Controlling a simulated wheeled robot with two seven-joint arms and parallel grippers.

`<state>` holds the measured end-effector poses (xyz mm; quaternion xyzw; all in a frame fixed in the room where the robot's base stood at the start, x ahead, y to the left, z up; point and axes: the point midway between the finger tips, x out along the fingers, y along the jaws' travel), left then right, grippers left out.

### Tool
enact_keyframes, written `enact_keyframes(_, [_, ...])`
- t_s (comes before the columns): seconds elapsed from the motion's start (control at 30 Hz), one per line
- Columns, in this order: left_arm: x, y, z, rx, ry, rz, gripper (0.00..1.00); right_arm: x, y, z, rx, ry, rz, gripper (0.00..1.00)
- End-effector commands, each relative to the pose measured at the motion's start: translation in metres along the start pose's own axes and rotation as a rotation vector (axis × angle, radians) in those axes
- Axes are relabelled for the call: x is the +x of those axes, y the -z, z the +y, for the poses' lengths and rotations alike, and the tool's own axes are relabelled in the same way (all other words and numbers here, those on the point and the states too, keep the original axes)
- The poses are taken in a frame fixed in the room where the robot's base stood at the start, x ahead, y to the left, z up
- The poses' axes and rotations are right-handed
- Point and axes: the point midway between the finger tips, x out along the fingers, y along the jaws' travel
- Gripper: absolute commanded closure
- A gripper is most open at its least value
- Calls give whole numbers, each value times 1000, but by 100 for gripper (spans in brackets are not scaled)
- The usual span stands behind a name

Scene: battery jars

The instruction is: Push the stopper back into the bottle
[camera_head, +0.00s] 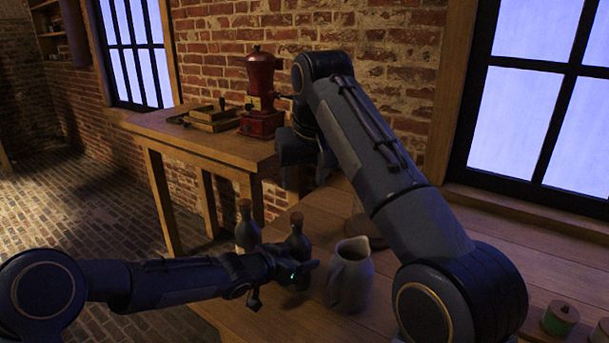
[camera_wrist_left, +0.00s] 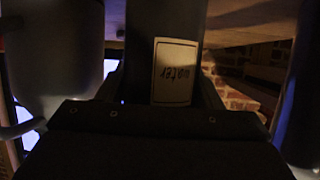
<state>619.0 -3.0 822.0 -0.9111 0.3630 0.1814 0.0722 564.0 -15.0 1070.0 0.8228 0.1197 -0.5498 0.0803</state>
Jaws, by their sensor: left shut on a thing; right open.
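A dark bottle (camera_head: 297,243) with a cork stopper (camera_head: 296,218) at its mouth stands upright near the table's left edge. My left gripper (camera_head: 303,270) is shut on this bottle's body. In the left wrist view the bottle (camera_wrist_left: 165,30) sits between the fingers, with a pale label (camera_wrist_left: 174,72) carrying dark marks. How deep the stopper sits is too small to tell. A second dark corked bottle (camera_head: 246,232) stands to its left, partly behind my left arm. My right gripper (camera_head: 307,177) is open, above and beyond the bottles, and apart from the stopper.
A grey jug (camera_head: 350,278) stands just right of the held bottle. Green spools (camera_head: 559,318) are at the table's right front. A side table (camera_head: 190,137) against the brick wall holds a red coffee grinder (camera_head: 262,95). Bare wood (camera_head: 290,320) lies in front.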

Motion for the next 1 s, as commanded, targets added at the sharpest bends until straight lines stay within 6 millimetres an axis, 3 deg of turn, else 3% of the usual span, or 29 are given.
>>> enact_keyframes(0.03, [0, 0, 0, 0, 0, 1, 39, 0, 0, 0, 0, 0, 0, 49])
enact_keyframes(0.23, [0, 0, 0, 0, 0, 1, 15, 0, 0, 0, 0, 0, 0, 49])
enact_keyframes(0.57, [-6, 1, -1, -1, 1, 0, 15, -2, 1, 0, 0, 0, 0, 49])
enact_keyframes(1.0, [-72, 2, -1, -1, 2, 1, 15, -21, 9, 0, 0, 0, 0, 49])
